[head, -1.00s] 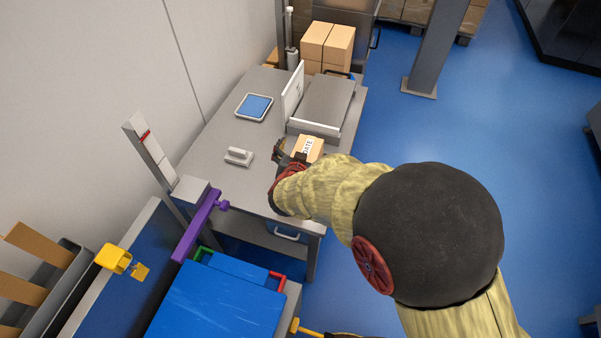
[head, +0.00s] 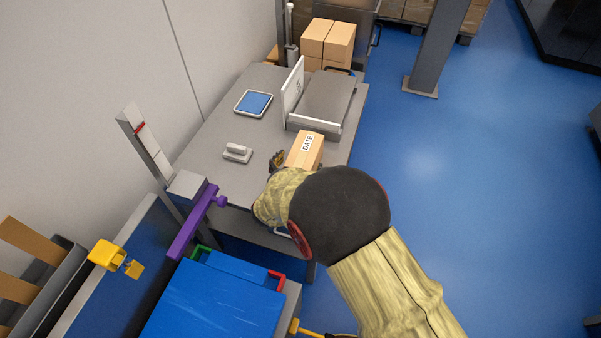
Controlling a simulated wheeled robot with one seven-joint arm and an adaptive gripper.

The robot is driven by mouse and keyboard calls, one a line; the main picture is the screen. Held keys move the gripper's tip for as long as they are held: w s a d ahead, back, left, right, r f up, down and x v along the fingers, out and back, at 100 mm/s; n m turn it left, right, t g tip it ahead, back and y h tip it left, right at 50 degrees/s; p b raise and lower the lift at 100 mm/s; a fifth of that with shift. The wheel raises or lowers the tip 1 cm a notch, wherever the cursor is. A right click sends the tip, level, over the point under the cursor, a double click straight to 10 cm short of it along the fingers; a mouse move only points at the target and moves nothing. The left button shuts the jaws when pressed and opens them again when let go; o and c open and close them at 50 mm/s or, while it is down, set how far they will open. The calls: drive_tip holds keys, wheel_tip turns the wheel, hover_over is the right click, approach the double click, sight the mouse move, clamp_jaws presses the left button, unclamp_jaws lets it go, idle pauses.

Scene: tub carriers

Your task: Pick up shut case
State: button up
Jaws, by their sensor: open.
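The shut case is a small tan carton (head: 303,152) with a white label reading DATE on top. It stands on the grey table (head: 205,145), near its right edge and in front of a grey tray-like unit. My gripper (head: 277,160) is at the carton's left near side, with only its dark fingertips showing. My own arm hides the rest of the gripper. The jaws are open, and I cannot tell whether a finger touches the carton.
A grey unit with a white upright panel (head: 293,91) stands behind the carton. A blue pad (head: 253,103) and a small grey block (head: 237,152) lie to the left. A purple bar (head: 193,222) and a blue-lidded tub (head: 215,300) are nearer. Clear blue floor lies right.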

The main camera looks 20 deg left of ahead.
drive_tip(key=shift+w+f, duration=0.1)
drive_tip(key=shift+w, duration=0.3)
drive_tip(key=shift+a, duration=0.1)
drive_tip(key=shift+c, duration=0.9)
drive_tip(key=c, duration=1.9)
drive_tip(key=shift+w+r, duration=0.1)
drive_tip(key=shift+r, duration=0.1)
drive_tip(key=shift+c, duration=0.4)
